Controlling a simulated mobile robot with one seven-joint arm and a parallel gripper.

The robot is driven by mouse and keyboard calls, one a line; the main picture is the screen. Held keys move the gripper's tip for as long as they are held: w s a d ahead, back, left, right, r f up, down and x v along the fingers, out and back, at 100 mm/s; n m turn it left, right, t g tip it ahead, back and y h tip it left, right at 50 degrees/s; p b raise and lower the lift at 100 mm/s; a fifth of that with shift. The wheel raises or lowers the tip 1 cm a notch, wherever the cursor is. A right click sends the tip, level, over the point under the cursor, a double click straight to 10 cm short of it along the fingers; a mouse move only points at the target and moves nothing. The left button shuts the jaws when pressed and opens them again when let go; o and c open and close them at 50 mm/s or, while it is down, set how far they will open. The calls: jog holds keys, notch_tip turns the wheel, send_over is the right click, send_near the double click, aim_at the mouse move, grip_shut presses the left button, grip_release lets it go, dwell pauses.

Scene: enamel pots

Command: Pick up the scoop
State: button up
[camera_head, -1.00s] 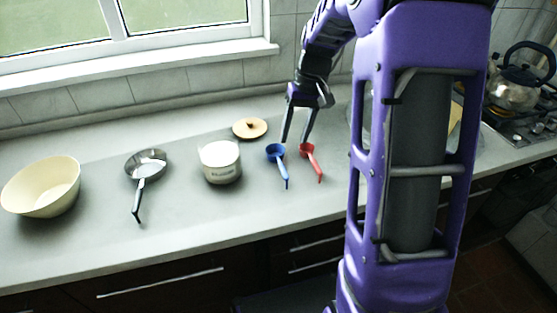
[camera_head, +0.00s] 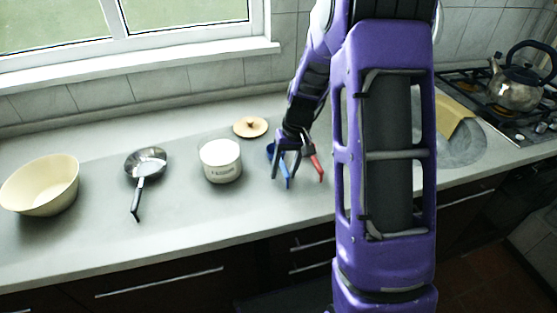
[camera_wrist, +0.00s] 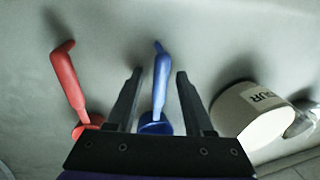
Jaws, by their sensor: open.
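A blue scoop (camera_head: 286,183) and a red scoop (camera_head: 318,170) lie on the counter, the blue one to the left in the head view. My gripper (camera_head: 285,176) is over the blue scoop, fingers pointing down, open and empty. In the wrist view, the blue scoop's handle (camera_wrist: 160,85) stands between the two spread fingers of my gripper (camera_wrist: 159,74), with a gap on each side. Its bowl is partly hidden by my gripper. The red scoop (camera_wrist: 68,85) is outside the left finger there. I cannot tell the height of the fingertips.
A white pot (camera_head: 221,162) stands just left of the scoops, close to my gripper. A round wooden lid (camera_head: 250,127) lies behind it. A frying pan (camera_head: 146,163) and a cream bowl (camera_head: 40,187) are farther left. A kettle (camera_head: 515,88) sits on the stove at right.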

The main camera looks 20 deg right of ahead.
grip_shut()
jog(key=shift+r, duration=0.1)
dwell(0.4)
notch_tip(320, 180, up, 10)
jog(key=shift+f+p, duration=0.1)
jog(key=shift+p, duration=0.35)
